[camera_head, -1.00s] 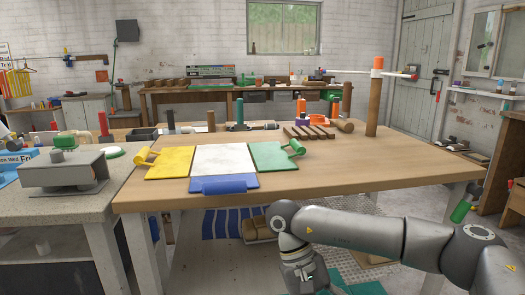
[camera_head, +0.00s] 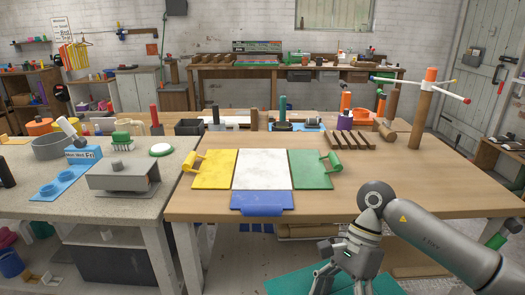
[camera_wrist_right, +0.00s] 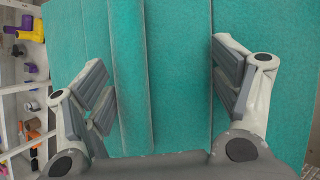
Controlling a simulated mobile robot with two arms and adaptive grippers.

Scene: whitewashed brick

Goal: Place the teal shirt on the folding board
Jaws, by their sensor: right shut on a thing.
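The folding board lies on the wooden table in the head view, with a white middle panel (camera_head: 262,169), a yellow left panel (camera_head: 214,169), a green right panel (camera_head: 312,169) and a blue front flap (camera_head: 262,202). Its panels lie flat and bare. The teal shirt (camera_head: 288,283) shows low in the head view, in front of the table, and is cut off by the bottom edge. My right gripper (camera_head: 340,279) is shut on it. In the right wrist view, the shirt (camera_wrist_right: 180,80) fills most of the picture, with a raised fold between the fingers (camera_wrist_right: 165,92). My left gripper is out of view.
The wooden table (camera_head: 400,200) is clear right of the board. A rack with a post and coloured arms (camera_head: 424,100) stands at its right. Slatted wood (camera_head: 343,141) and tools line the back. A stone-topped counter (camera_head: 150,215) adjoins on the left.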

